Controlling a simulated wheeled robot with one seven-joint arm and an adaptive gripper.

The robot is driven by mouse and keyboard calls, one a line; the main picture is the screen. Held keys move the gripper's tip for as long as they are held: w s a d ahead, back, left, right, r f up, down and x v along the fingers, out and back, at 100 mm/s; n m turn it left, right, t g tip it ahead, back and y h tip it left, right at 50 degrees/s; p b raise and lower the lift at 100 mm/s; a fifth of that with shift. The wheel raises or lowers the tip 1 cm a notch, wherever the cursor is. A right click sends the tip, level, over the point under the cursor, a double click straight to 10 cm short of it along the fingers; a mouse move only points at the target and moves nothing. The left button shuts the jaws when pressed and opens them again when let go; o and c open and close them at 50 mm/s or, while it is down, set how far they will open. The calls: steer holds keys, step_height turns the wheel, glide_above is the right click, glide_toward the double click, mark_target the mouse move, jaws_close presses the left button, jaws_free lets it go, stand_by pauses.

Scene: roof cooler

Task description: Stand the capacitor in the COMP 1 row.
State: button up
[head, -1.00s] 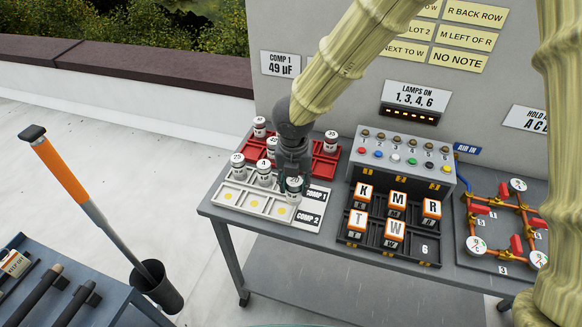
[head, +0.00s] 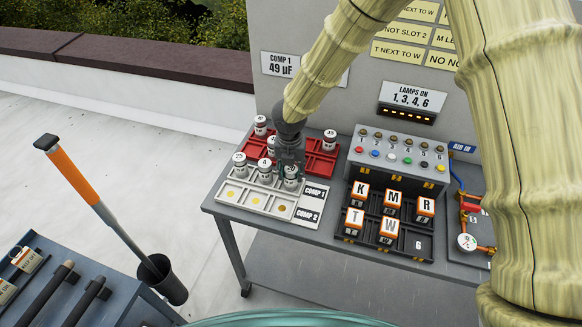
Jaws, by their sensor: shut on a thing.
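My gripper (head: 290,168) is shut on a white-topped capacitor (head: 291,176) at the right end of the COMP 1 row. The capacitor looks upright; whether it rests on the cell floor I cannot tell. The white tray (head: 233,203) has two rows, with COMP 1 (head: 315,192) and COMP 2 (head: 308,217) labels at its right. Two other capacitors, marked about 25 (head: 240,164) and 4 (head: 265,170), stand in the COMP 1 row. The COMP 2 cells are empty, with yellowish dots. A wall sign (head: 280,65) reads COMP 1 49 µF.
A red tray (head: 320,163) behind holds several capacitors, partly hidden by my gripper. To the right stand a grey lamp box (head: 400,155) and a black rack (head: 418,246) of lettered orange-and-white blocks. Pipework with a gauge (head: 467,241) is partly hidden by my arm.

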steer(key=shift+d, duration=0.1)
steer(key=shift+f, duration=0.15)
steer(key=o, duration=1.1)
steer(key=r+b, duration=0.1)
steer(key=r, duration=0.3)
steer(key=s+r+b, duration=0.1)
steer(key=r, duration=0.3)
steer(key=r+b, duration=0.1)
steer(key=r, duration=0.3)
steer(key=shift+s+r+b, duration=0.1)
steer(key=shift+s+b, duration=0.15)
steer(key=shift+b, duration=0.1)
